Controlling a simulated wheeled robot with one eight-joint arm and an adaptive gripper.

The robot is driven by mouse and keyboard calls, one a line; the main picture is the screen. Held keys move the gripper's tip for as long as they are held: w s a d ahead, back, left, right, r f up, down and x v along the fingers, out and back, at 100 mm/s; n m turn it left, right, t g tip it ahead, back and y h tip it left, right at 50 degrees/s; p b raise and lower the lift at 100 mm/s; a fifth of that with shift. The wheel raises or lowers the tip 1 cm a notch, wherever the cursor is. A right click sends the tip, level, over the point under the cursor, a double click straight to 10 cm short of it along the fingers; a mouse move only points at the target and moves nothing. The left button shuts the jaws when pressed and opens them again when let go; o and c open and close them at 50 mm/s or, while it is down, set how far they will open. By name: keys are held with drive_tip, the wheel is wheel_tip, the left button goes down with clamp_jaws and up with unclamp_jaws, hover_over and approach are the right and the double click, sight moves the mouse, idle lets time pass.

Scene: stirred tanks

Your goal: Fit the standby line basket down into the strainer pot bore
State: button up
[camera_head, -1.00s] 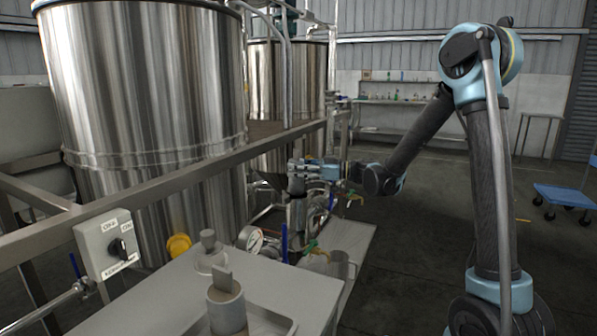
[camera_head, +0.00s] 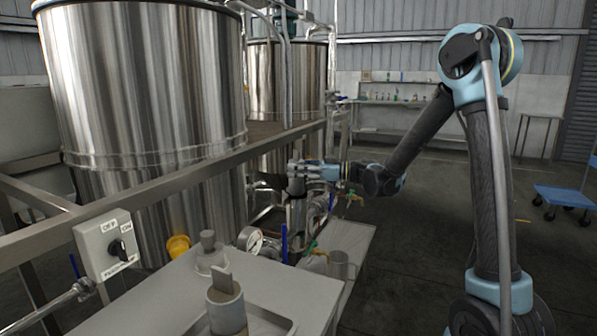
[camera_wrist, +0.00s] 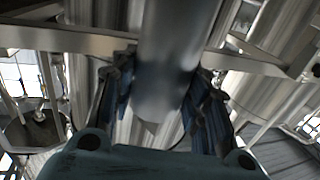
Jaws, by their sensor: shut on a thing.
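My gripper (camera_head: 300,169) is shut on a grey metal cylinder, the basket (camera_head: 296,186), at the middle of the head view beyond the table. In the wrist view the basket (camera_wrist: 174,62) stands between the two dark blue fingers. Below it in the head view is an upright metal body (camera_head: 297,214), which looks like the strainer pot. The basket looks about upright over it. The bore is hidden, and I cannot tell whether the basket's lower end is inside it.
A second grey cylinder with a flat tab (camera_head: 227,307) stands in a tray on the near table (camera_head: 300,287). A knobbed lid (camera_head: 210,258) and a gauge (camera_head: 250,239) are close by. A frame rail (camera_head: 170,187) and large steel tanks (camera_head: 150,90) lie left of my gripper.

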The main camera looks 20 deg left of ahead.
sight(298, 185)
drive_tip(key=shift+f, duration=3.15)
drive_tip(key=o, duration=1.3)
drive_tip(key=shift+c, duration=0.2)
drive_tip(key=w+d, duration=0.2)
drive_tip(key=d, duration=1)
drive_tip(key=shift+w, duration=0.15)
